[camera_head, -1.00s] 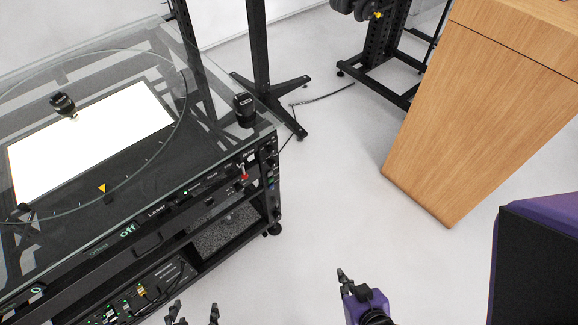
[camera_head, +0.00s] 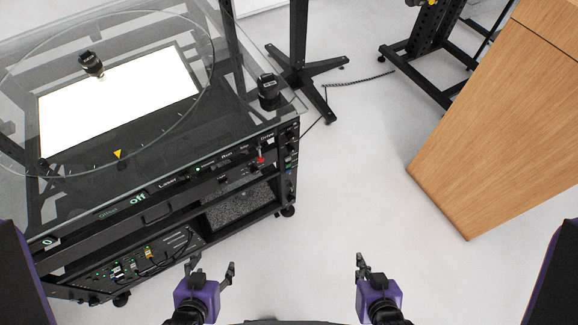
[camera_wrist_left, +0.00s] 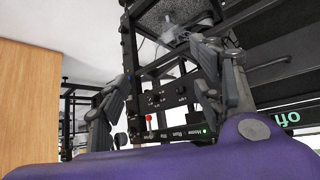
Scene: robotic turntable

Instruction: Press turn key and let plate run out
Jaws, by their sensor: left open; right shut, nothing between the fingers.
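The turntable unit (camera_head: 110,205) stands at the left in the head view, with a round glass plate (camera_head: 190,105) on top. A bright white panel (camera_head: 120,98) shows beneath the glass. The front control panel carries a small red key or switch (camera_head: 261,160), labels and a green light. The red part also shows in the left wrist view (camera_wrist_left: 149,119). My left gripper (camera_head: 212,268) is open and empty, in front of the unit and apart from it. My right gripper (camera_head: 360,262) is shut and empty, over the floor further right.
Two black cylindrical devices (camera_head: 269,93) sit on the glass top. A black stand (camera_head: 300,70) with a cable stands behind the unit. A wooden cabinet (camera_head: 500,130) is at the right. The floor (camera_head: 345,180) between is clear.

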